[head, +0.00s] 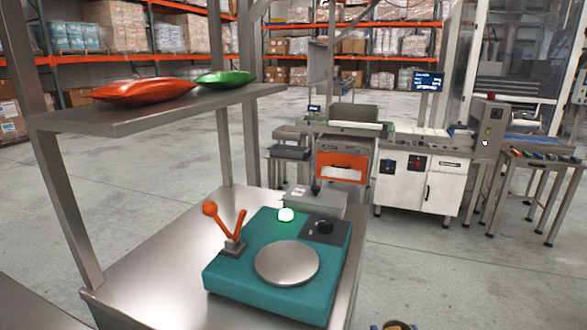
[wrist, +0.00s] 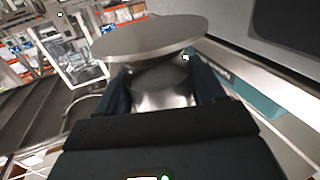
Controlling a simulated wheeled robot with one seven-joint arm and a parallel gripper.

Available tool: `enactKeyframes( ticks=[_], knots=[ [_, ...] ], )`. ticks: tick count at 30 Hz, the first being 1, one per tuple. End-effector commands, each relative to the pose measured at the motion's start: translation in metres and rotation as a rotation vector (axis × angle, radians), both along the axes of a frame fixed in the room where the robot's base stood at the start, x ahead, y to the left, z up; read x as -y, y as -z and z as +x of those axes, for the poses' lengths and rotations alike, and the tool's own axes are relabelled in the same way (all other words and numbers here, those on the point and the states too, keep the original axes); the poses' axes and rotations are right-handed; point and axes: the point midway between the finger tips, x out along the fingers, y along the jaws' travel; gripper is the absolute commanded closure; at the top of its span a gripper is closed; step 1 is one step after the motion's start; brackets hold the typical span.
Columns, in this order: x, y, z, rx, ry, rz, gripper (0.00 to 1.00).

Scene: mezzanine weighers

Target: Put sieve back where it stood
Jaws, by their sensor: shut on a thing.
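The steel thing (wrist: 150,36) between my fingers has a wide round flat top and a narrower, rounded shiny body; it appears to be the sieve, though no mesh shows. My gripper (wrist: 163,84) is shut on that body in the wrist view, with a dark finger on each side. The round top stands beyond the fingertips. The head view does not clearly show my gripper or the sieve. I cannot tell from these views where the sieve stood before.
A shelf (head: 150,116) above holds red (head: 145,91) and green (head: 224,78) bags. Open floor lies behind.

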Motion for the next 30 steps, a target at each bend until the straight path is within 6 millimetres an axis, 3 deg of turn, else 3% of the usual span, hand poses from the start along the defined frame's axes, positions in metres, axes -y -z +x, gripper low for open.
enactKeyframes(
  ticks=[3,11,18,22,30],
  knots=[
    [0.01,0.026,-0.009,-0.005,-0.014,0.001,0.81],
    [0.023,0.062,-0.029,-0.004,-0.034,0.0,0.81],
    [0.023,0.109,-0.065,-0.009,-0.041,0.003,0.81],
    [0.023,0.121,-0.076,-0.002,-0.036,0.001,0.81],
    [0.025,0.121,-0.077,-0.001,-0.032,-0.001,0.81]
  ],
)
